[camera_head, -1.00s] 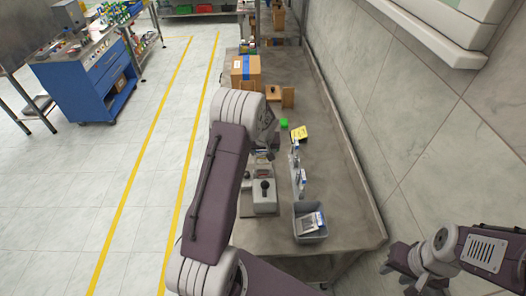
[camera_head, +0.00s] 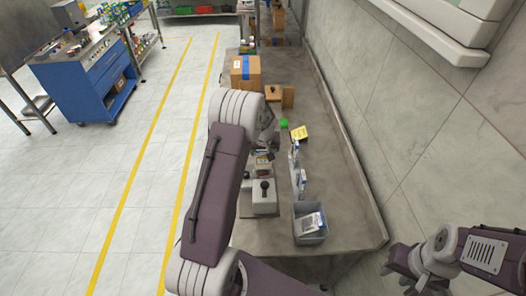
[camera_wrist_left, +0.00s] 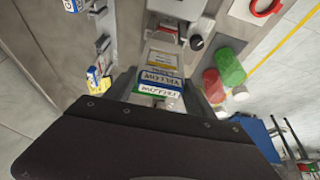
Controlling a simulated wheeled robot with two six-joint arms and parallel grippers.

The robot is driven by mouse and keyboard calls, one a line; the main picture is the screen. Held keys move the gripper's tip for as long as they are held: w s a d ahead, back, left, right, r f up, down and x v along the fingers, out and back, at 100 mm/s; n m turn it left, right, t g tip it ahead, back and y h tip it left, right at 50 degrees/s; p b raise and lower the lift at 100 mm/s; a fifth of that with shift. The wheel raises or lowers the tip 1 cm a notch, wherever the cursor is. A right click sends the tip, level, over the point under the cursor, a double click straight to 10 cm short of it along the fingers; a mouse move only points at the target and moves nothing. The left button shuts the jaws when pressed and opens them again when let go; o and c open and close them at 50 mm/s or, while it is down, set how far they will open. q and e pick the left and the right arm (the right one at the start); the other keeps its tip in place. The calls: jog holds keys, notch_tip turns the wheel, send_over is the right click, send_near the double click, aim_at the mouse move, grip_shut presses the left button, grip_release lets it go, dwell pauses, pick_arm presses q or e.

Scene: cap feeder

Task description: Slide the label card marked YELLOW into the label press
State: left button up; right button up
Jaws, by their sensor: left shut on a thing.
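In the left wrist view, my left gripper (camera_wrist_left: 158,96) is shut on a label card (camera_wrist_left: 161,78) with a blue band and the printed word YELLOW. A second YELLOW print shows nearer the wrist, with green beside it. Beyond the card lies a pale, yellow-edged piece; I cannot tell whether they touch. The grey device with a black knob, seemingly the label press (camera_head: 264,203), stands on the bench; a grey device (camera_wrist_left: 178,8) also shows ahead of the card. In the head view my left arm largely hides its gripper. My right gripper (camera_head: 398,263) hangs off the bench's right side, its jaws unclear.
A grey bin (camera_head: 310,237) holding cards stands at the bench's near end. An upright rack (camera_head: 297,175) with cards stands right of the press. Wall at right.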

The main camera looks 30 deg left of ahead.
pick_arm(q)
jog(key=shift+f, duration=0.1)
jog(key=shift+f+b, duration=1.25)
jog(key=shift+b, duration=0.05)
jog(key=shift+f+b, duration=2.1)
jog(key=shift+b, duration=0.05)
jog(key=shift+f, duration=0.1)
jog(key=shift+f+b, duration=0.8)
jog(key=shift+b, duration=0.15)
jog(key=o, duration=1.4)
